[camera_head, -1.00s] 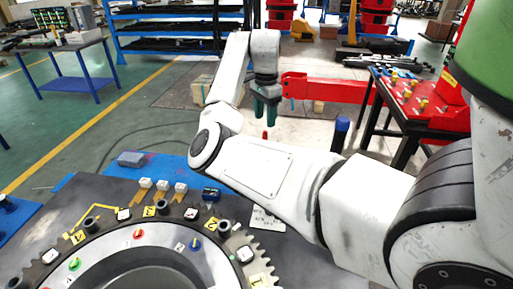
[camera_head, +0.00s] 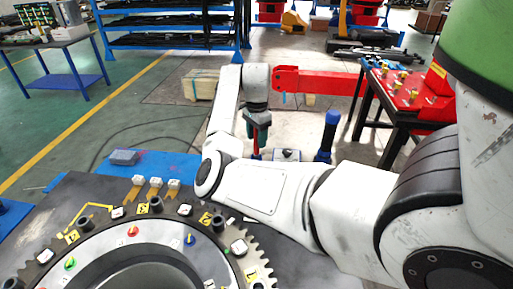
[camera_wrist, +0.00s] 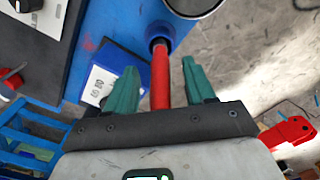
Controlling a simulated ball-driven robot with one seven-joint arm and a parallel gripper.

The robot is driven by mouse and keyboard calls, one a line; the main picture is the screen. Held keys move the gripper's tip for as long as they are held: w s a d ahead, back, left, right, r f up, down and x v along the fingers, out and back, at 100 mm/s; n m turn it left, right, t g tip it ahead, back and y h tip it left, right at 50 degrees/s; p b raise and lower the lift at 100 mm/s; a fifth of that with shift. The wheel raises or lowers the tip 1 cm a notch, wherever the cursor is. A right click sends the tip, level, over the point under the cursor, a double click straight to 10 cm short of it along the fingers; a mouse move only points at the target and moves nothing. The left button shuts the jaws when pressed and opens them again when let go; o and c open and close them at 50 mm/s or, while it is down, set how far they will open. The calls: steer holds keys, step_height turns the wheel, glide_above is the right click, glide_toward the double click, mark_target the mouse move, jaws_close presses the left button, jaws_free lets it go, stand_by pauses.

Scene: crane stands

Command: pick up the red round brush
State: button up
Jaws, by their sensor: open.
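The red round brush (camera_wrist: 160,78) shows as a slim red shaft in the wrist view, its far end dark by a blue surface. In the head view, a short red piece of it (camera_head: 256,148) shows just below my gripper (camera_head: 257,128). In the wrist view, the green fingers of my gripper (camera_wrist: 160,86) are apart, one on each side of the red shaft, with a gap on both sides. The near end of the shaft is hidden behind the gripper's dark bar.
A blue upright cylinder (camera_head: 327,137) stands right of my gripper. A red beam (camera_head: 318,82) lies behind it. A dark round console (camera_head: 130,235) with knobs fills the front left, and a red-topped table (camera_head: 415,92) stands at right.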

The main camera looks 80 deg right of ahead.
jaws_close()
stand_by(0.4)
steer(key=shift+r, duration=0.15)
